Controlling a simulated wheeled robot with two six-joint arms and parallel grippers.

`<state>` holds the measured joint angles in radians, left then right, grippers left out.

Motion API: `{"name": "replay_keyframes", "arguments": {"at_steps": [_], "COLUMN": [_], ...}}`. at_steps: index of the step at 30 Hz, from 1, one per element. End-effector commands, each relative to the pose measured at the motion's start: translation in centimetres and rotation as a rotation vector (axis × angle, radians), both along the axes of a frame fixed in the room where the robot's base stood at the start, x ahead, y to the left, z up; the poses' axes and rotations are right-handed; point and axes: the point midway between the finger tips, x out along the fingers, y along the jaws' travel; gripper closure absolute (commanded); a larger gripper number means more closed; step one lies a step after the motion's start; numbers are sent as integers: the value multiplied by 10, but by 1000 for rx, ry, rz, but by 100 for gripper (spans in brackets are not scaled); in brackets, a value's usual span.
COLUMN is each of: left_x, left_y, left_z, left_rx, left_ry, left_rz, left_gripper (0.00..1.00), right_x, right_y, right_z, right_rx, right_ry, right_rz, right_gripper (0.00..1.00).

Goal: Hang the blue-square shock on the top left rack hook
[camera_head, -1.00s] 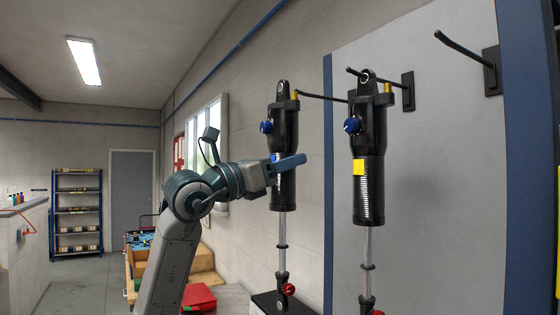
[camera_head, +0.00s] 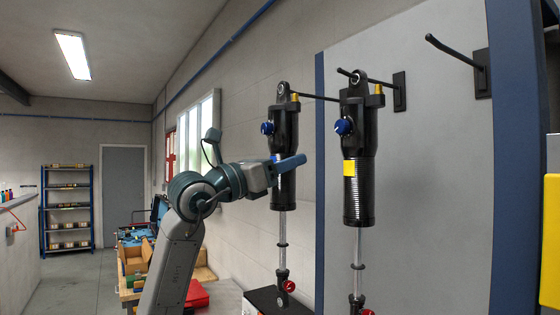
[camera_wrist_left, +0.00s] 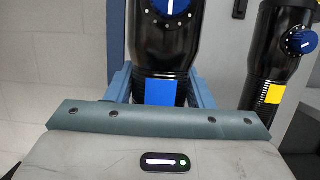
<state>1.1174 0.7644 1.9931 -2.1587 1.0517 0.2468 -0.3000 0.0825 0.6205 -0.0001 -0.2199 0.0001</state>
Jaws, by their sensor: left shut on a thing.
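The blue-square shock (camera_head: 284,132) hangs upright in my left gripper (camera_head: 290,164), which is shut around its black body. In the left wrist view its blue square (camera_wrist_left: 161,92) shows between the fingers (camera_wrist_left: 160,88). Its top eye (camera_head: 283,88) is beside a thin black rack hook (camera_head: 318,97). The hook's near end is hidden at the shock, so I cannot tell whether it passes through the eye. Its base is hidden behind the yellow-square shock. My right gripper is not in view.
The yellow-square shock (camera_head: 358,190) hangs on another hook (camera_head: 385,86), close on the right. An empty hook (camera_head: 452,49) sticks out farther right. The grey rack panel (camera_head: 430,190) has blue posts. A dark-topped bench (camera_head: 265,298) stands below the held shock.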

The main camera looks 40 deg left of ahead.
Motion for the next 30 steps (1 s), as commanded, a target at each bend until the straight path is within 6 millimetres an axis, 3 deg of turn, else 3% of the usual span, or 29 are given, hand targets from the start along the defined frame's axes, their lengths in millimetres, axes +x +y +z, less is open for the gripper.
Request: {"name": "replay_keyframes", "arguments": {"at_steps": [30], "left_x": [16], "left_y": [-8], "left_z": [0], "left_rx": [0], "left_ry": [-5], "left_rz": [0], "left_gripper": [100], "right_x": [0], "right_y": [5], "right_z": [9], "right_rx": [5], "right_ry": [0], "right_rz": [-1], "right_gripper": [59]}}
